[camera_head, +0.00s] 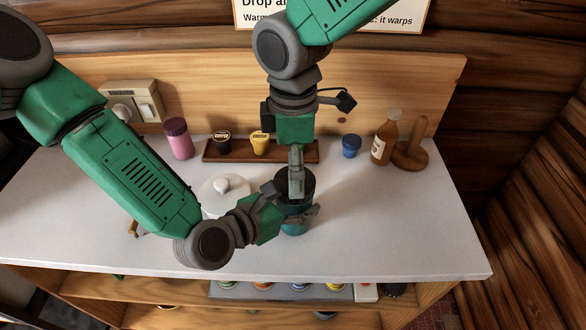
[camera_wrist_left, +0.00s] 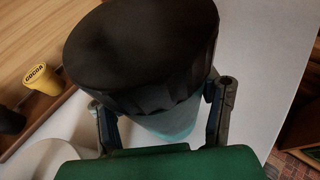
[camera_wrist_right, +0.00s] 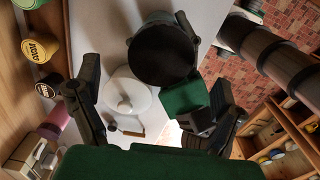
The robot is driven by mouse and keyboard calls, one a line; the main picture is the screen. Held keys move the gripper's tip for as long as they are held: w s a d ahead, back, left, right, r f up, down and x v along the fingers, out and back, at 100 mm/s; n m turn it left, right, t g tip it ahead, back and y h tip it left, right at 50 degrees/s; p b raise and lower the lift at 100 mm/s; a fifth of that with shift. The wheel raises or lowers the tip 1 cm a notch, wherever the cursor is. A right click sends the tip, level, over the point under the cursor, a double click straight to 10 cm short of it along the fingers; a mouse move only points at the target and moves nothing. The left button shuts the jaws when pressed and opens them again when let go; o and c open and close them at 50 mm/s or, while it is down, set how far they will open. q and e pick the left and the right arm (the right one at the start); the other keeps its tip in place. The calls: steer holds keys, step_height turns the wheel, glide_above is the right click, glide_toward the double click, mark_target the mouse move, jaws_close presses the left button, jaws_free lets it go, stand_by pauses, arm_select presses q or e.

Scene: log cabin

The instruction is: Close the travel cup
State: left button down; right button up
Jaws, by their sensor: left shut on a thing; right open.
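The travel cup (camera_head: 294,229) stands on the white counter, with a teal body and a black lid (camera_head: 308,182) on top. In the left wrist view the lid (camera_wrist_left: 145,45) covers the teal body (camera_wrist_left: 172,123); I cannot tell how tightly it is seated. My left gripper (camera_head: 291,205) is shut on the cup, one finger on each side. My right gripper (camera_head: 296,190) is open and points down over the cup from behind. In the right wrist view the round black lid (camera_wrist_right: 163,52) shows beyond and between its fingers, with nothing held.
A white lidded pot (camera_head: 222,194) stands left of the cup. Behind are a wooden tray (camera_head: 290,151) with coffee and cocoa containers, a pink jar (camera_head: 178,139), a blue cup (camera_head: 351,146) and a brown bottle (camera_head: 385,139). The counter's right side is clear.

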mark_target(295, 205)
steer(key=shift+c, duration=0.3)
steer(key=shift+s+a+r+n, duration=0.2)
steer(key=shift+s+n, duration=0.15)
steer(key=shift+n, duration=0.45)
steer(key=shift+s+a+r+n+g, duration=0.1)
steer(key=shift+s+r+n+g, duration=0.15)
steer(key=shift+n, duration=0.55)
steer(key=n, duration=0.1)
steer(key=r+n, duration=0.1)
steer(key=n, duration=0.1)
steer(key=shift+w+r, duration=0.2)
steer(key=shift+w, duration=0.05)
steer(key=shift+w+d+r+n, duration=0.4)
steer(key=shift+r+n, duration=0.2)
steer(key=shift+n, duration=0.3)
steer(key=shift+f, duration=4.05)
